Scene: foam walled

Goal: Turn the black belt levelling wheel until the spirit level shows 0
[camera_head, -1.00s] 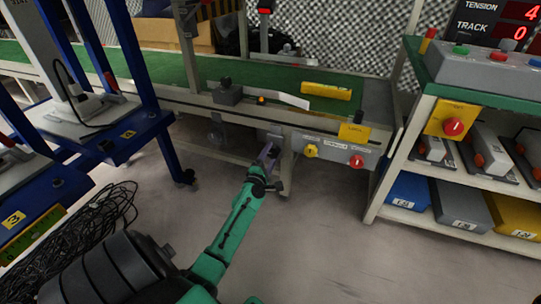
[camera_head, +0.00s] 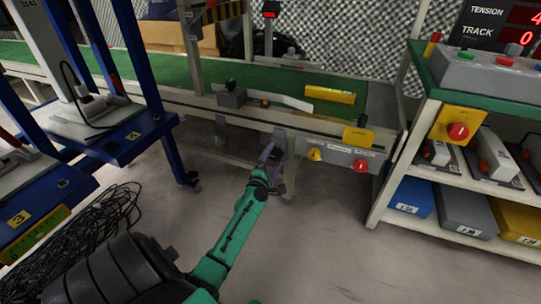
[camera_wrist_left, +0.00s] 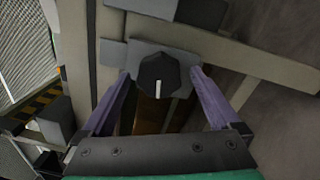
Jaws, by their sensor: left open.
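The black levelling wheel (camera_wrist_left: 159,76) shows in the left wrist view as a faceted knob with a white line, on a grey plate. My left gripper (camera_wrist_left: 158,82) is open, with one purple finger on each side of the wheel. I cannot tell whether the fingers touch it. In the head view my left gripper (camera_head: 271,150) is under the conveyor's front rail, beside a leg, and the wheel is not clearly visible there. A yellow bar, apparently the spirit level (camera_head: 330,95), lies on the conveyor; its reading is too small to make out.
The conveyor's green belt (camera_head: 285,78) runs across the back. A grey panel with a yellow knob (camera_head: 314,155) and a red knob (camera_head: 360,166) is right of my gripper. A shelf unit (camera_head: 440,222) stands at right, blue-framed carts (camera_head: 135,150) at left, coiled cables (camera_head: 90,235) below them.

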